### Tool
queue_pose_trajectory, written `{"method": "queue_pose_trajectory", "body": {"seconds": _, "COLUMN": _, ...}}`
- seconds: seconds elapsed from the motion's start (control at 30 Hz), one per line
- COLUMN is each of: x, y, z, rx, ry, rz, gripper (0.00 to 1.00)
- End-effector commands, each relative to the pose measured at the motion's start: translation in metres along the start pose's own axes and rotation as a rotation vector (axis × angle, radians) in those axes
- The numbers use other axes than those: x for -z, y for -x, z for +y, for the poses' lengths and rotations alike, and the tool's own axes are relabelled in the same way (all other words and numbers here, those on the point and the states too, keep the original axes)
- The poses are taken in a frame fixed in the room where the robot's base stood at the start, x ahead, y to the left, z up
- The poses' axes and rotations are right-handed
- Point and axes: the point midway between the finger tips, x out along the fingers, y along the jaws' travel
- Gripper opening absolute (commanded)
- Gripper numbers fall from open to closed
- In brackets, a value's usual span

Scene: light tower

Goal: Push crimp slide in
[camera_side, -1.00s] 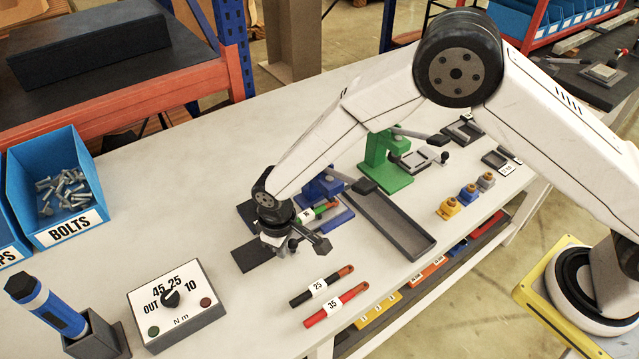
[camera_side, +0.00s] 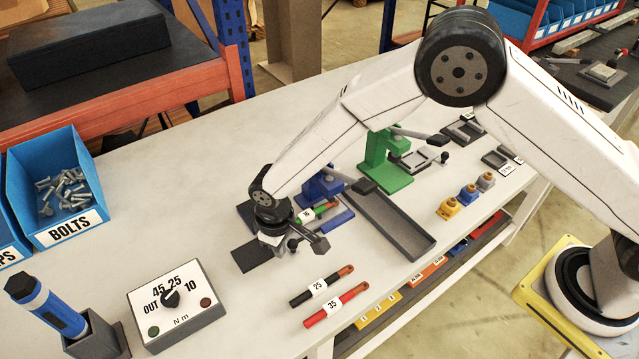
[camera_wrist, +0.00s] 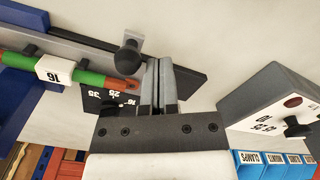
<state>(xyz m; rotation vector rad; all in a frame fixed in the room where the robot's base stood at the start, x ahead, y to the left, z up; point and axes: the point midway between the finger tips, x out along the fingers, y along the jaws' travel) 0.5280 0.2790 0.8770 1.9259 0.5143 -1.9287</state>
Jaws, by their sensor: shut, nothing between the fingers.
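The blue crimp station (camera_side: 322,187) stands in the middle of the bench, partly hidden behind my arm. A green cable with a "16" label (camera_side: 306,215) lies at it; the cable also shows at the left of the wrist view (camera_wrist: 90,76).
A green press (camera_side: 385,165) and a long grey tray (camera_side: 390,225) stand to the right. Black "25" (camera_side: 320,287) and red "35" (camera_side: 336,305) cables lie in front. A torque selector box (camera_side: 176,305) is front left. Open bench lies behind the station.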

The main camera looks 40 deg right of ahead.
Motion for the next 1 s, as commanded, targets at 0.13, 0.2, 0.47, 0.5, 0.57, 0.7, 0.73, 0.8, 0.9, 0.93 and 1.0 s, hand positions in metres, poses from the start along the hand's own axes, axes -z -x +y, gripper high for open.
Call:
{"method": "queue_pose_trajectory", "body": {"seconds": 0.13, "x": 0.002, "y": 0.005, "z": -0.003, "rx": 0.0, "ry": 0.001, "rz": 0.001, "gripper": 0.0}}
{"method": "queue_pose_trajectory", "body": {"seconds": 0.2, "x": 0.003, "y": 0.007, "z": -0.005, "rx": 0.0, "ry": 0.001, "rz": 0.002, "gripper": 0.0}}
{"method": "queue_pose_trajectory", "body": {"seconds": 0.47, "x": 0.005, "y": 0.013, "z": -0.009, "rx": 0.0, "ry": 0.002, "rz": 0.002, "gripper": 0.0}}
{"method": "queue_pose_trajectory", "body": {"seconds": 0.5, "x": 0.005, "y": 0.014, "z": -0.009, "rx": 0.0, "ry": 0.002, "rz": 0.002, "gripper": 0.0}}
{"method": "queue_pose_trajectory", "body": {"seconds": 0.57, "x": 0.005, "y": 0.014, "z": -0.01, "rx": 0.0, "ry": 0.002, "rz": 0.001, "gripper": 0.0}}
{"method": "queue_pose_trajectory", "body": {"seconds": 0.7, "x": 0.005, "y": 0.014, "z": -0.01, "rx": 0.0, "ry": 0.001, "rz": 0.001, "gripper": 0.0}}
{"method": "queue_pose_trajectory", "body": {"seconds": 0.73, "x": 0.005, "y": 0.015, "z": -0.01, "rx": 0.0, "ry": 0.001, "rz": 0.002, "gripper": 0.0}}
{"method": "queue_pose_trajectory", "body": {"seconds": 0.8, "x": 0.006, "y": 0.016, "z": -0.01, "rx": 0.0, "ry": 0.001, "rz": 0.002, "gripper": 0.0}}
{"method": "queue_pose_trajectory", "body": {"seconds": 0.9, "x": 0.006, "y": 0.02, "z": -0.01, "rx": 0.001, "ry": 0.001, "rz": 0.002, "gripper": 0.0}}
{"method": "queue_pose_trajectory", "body": {"seconds": 0.93, "x": 0.006, "y": 0.022, "z": -0.01, "rx": 0.001, "ry": 0.001, "rz": 0.003, "gripper": 0.0}}
{"method": "queue_pose_trajectory", "body": {"seconds": 1.0, "x": 0.006, "y": 0.027, "z": -0.01, "rx": 0.001, "ry": 0.001, "rz": 0.004, "gripper": 0.0}}
